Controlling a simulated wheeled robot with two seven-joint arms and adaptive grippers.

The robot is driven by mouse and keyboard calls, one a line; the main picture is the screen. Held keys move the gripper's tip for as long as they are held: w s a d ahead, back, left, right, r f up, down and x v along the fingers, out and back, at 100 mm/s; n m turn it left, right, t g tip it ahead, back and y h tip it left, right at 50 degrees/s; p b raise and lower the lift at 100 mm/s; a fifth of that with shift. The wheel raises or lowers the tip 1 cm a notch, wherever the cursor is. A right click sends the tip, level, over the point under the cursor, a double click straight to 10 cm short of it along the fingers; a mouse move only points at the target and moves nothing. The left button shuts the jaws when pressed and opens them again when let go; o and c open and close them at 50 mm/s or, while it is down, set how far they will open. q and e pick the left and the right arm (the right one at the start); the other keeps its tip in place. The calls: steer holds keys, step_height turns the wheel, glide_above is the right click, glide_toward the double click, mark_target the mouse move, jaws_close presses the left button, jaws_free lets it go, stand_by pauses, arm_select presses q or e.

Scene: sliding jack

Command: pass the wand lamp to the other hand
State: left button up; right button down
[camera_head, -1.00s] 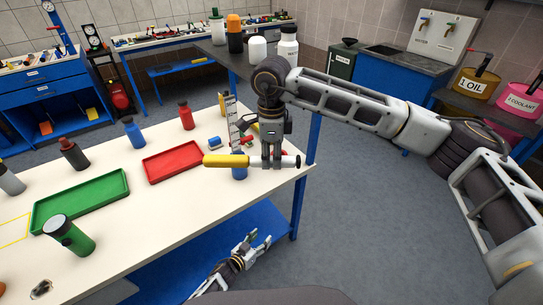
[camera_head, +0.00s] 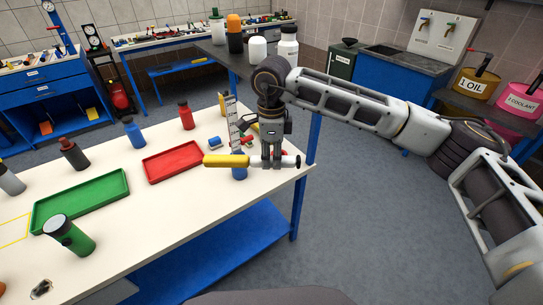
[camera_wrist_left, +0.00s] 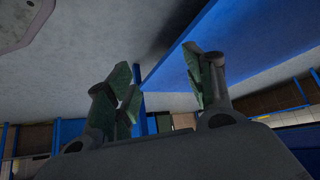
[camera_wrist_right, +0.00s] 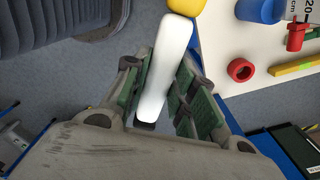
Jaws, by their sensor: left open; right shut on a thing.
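The wand lamp (camera_head: 227,161) has a yellow part on the left, a white part and a dark tip on the right. It lies level in my right gripper (camera_head: 272,158), above the front right corner of the workbench. The gripper points down and is shut around the white part. The right wrist view shows the white part (camera_wrist_right: 168,65) between the green finger pads, with a bit of yellow beyond. My left gripper (camera_wrist_left: 160,68) is open and empty in the left wrist view. It is out of the head view.
The workbench (camera_head: 150,215) holds a red tray (camera_head: 172,162), a green tray (camera_head: 82,200) and several bottles. A blue shelf (camera_head: 215,245) runs below. Floor to the right is clear.

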arm_select(q)
steer(key=s+a+f+g, duration=0.2)
steer(key=s+a+f, duration=0.1)
steer(key=s, duration=0.6)
steer(key=s+a+f+g+y, duration=0.1)
steer(key=s+a+f+g, duration=0.1)
steer(key=s, duration=0.7)
steer(key=s+a+f+g+y, duration=0.1)
steer(key=s+a+f+g, duration=0.1)
steer(key=s, duration=0.7)
steer(key=shift+a+f+n, duration=0.4)
steer(key=shift+a+f, duration=0.5)
steer(key=shift+a, duration=0.35)
